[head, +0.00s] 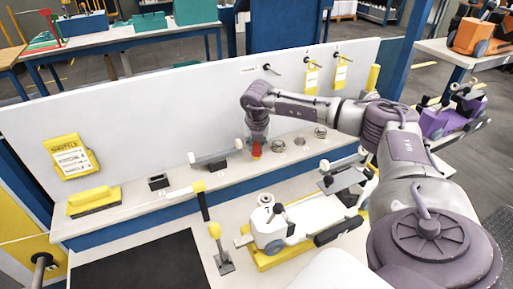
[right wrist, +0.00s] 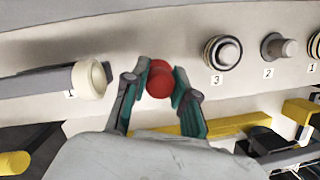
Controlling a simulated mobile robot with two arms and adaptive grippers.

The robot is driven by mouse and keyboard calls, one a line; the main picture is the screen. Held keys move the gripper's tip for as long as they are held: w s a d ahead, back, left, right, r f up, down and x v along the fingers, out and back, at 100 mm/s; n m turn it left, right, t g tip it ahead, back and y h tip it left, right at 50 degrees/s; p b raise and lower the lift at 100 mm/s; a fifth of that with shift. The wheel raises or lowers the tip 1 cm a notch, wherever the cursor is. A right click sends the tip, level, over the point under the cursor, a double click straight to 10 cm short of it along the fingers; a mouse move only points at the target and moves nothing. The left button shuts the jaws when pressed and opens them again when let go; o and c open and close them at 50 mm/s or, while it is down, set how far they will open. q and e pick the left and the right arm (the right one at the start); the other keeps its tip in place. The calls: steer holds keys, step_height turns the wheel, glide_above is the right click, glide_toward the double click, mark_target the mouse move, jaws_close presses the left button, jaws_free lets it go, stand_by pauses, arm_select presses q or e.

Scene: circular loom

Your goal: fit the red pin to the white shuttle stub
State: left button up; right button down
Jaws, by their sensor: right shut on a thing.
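My right gripper (head: 257,141) is shut on the red pin (head: 256,152), over the raised shelf in front of the white back panel. In the right wrist view the red pin (right wrist: 159,80) sits between the two fingertips (right wrist: 160,92), its round end showing. I cannot tell whether the pin touches the shelf. The white shuttle (head: 268,226) rests on a yellow base on the lower bench, below and in front of the gripper. A dark-topped knob (head: 279,209) stands on the shuttle; I cannot tell whether this is the stub. My left gripper is not in view.
Numbered coil-like pieces (right wrist: 222,52) and a grey peg (right wrist: 278,47) stand to the right of the gripper. A white roller (head: 210,157) is to its left. A yellow-knobbed lever (head: 215,232) stands left of the shuttle. A black mat (head: 140,266) lies clear at front left.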

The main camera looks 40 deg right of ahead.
steer(key=shift+r, duration=0.15)
steer(key=shift+r+p, duration=0.3)
steer(key=shift+r, duration=0.1)
steer(key=shift+r, duration=0.1)
step_height(320, 180, up, 2)
steer(key=shift+r+p, duration=0.15)
steer(key=shift+p, duration=0.6)
steer(key=shift+r, duration=0.3)
